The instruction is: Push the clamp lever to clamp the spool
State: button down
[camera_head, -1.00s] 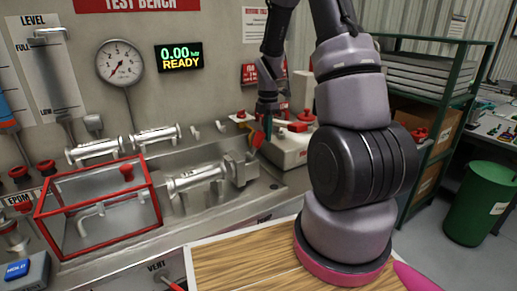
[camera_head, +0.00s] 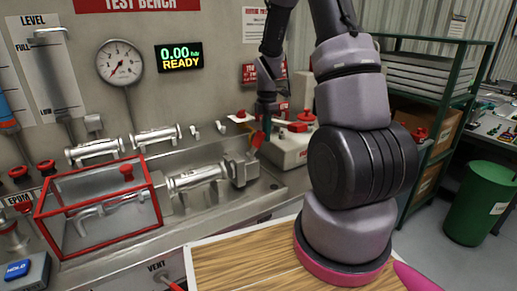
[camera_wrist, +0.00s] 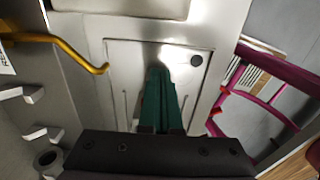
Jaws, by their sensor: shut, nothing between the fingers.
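The metal spool (camera_head: 197,177) lies in the sink-like steel bench, with the blocky clamp (camera_head: 241,169) at its right end. The red-handled clamp lever (camera_head: 257,140) rises from the clamp, tilted. My gripper (camera_head: 266,126) is at the lever's upper right, very close to it; I cannot tell whether they touch. In the wrist view my gripper's green fingers (camera_wrist: 160,95) are together and empty, over a pale metal plate. Slivers of red show beside the fingers, but the lever is mostly hidden there.
A red-framed clear guard (camera_head: 98,210) stands left of the spool. Behind the spool are two more metal pipe pieces (camera_head: 157,137). A pale unit with red knobs (camera_head: 290,145) stands right of my gripper. A yellow bent bar (camera_wrist: 70,50) shows in the wrist view.

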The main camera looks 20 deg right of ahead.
aim_at(260, 134)
jog(key=shift+s+a, duration=0.25)
jog(key=shift+a, duration=0.6)
jog(key=shift+s+a, duration=0.1)
jog(key=shift+s+a+f, duration=0.1)
jog(key=shift+a+f, duration=0.05)
jog(key=shift+a, duration=0.9)
